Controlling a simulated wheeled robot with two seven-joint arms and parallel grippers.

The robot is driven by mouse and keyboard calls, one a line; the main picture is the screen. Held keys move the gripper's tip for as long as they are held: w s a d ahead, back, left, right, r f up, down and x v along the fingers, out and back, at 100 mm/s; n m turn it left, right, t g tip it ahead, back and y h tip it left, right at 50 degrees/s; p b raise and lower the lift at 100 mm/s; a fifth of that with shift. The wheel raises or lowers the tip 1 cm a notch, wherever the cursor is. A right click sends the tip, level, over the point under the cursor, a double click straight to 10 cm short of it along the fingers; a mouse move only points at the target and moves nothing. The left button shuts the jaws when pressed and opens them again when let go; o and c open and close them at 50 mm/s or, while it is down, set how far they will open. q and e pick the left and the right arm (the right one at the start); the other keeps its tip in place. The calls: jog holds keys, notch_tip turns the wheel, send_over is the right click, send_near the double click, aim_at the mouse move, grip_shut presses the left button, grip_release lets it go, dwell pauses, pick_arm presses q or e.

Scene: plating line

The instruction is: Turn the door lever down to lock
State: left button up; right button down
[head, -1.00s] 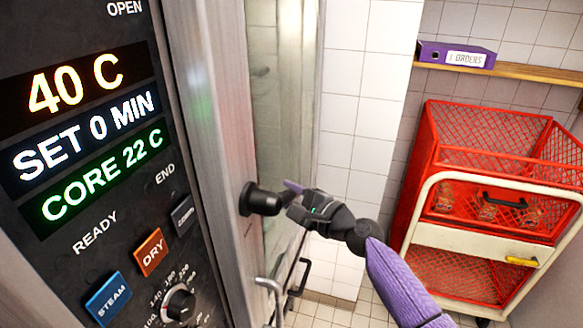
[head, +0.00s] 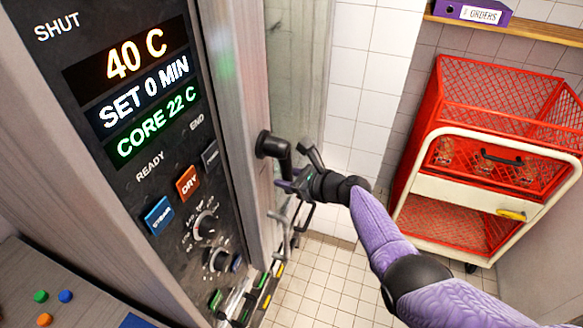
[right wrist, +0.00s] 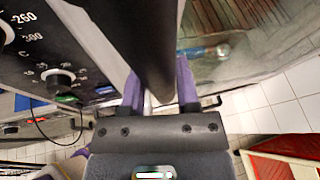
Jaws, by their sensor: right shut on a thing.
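The black door lever (head: 273,146) is on the metal edge of the oven door, beside the control panel (head: 115,130). Its arm now points downward from the pivot. My right gripper (head: 288,186) is at the lever's lower part, shut on it. In the right wrist view the dark lever bar (right wrist: 150,45) runs between the two purple fingers of the gripper (right wrist: 159,88). The panel reads SHUT at its top, with 40 C, SET 0 MIN and CORE 22 C. My left gripper is out of view.
A red mesh cart (head: 480,150) with a cream frame stands to the right. A purple binder (head: 472,12) sits on a wooden shelf (head: 540,33) above it. Tiled floor (head: 330,275) is clear below my right arm. A counter with coloured buttons (head: 60,300) is at lower left.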

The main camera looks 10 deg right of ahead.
jog(key=shift+s+a+f+m+g+p, duration=0.1)
jog(key=shift+s+a+m+g+p, duration=0.4)
jog(key=shift+s+m+p, duration=0.15)
jog(key=shift+c, duration=1.7)
grip_release()
jog(key=shift+s, duration=0.1)
jog(key=p+v, duration=0.4)
jog(key=v, duration=0.6)
jog(key=shift+d+f, duration=0.1)
